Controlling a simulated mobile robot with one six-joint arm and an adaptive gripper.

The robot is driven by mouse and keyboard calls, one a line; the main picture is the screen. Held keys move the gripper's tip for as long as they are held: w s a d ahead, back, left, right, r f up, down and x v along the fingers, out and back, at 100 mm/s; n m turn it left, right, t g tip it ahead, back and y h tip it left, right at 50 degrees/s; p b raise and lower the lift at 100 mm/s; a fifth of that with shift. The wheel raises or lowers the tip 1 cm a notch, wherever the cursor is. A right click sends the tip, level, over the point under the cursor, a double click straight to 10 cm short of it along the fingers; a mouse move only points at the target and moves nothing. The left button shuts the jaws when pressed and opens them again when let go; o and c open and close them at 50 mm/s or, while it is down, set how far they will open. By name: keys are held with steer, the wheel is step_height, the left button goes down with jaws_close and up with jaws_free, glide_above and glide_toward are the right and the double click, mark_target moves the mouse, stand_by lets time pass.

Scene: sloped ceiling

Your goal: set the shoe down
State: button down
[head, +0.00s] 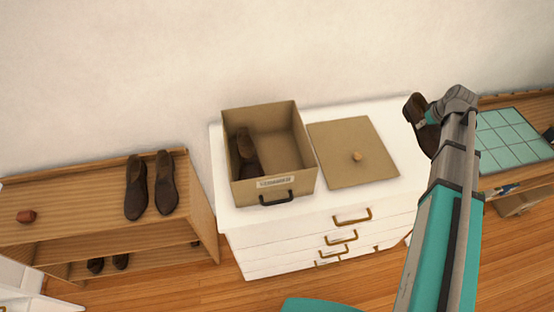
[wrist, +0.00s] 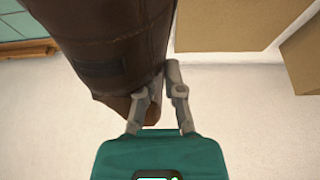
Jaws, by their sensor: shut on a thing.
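My gripper (wrist: 160,84) is shut on a brown shoe (wrist: 115,45), its fingers at the shoe's edge in the wrist view. In the head view the held shoe (head: 428,141) is up at the right, partly hidden by my gripper and arm. It appears to be in the air, between the white chest of drawers and the bench on the right. An open cardboard box (head: 302,160) on the chest holds another dark brown shoe (head: 245,143) at its left side.
A flat box lid (head: 340,170) with a knob lies beside the box on the white chest (head: 330,212). A teal gridded mat (head: 508,138) lies on the right bench.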

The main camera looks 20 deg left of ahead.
steer(key=w, duration=0.2)
steer(key=w+d+r+p, duration=0.1)
steer(key=w, duration=0.1)
steer(key=w+r, duration=0.1)
steer(key=shift+w+d, duration=0.35)
steer(key=shift+w, duration=0.05)
steer(key=shift+d, duration=0.1)
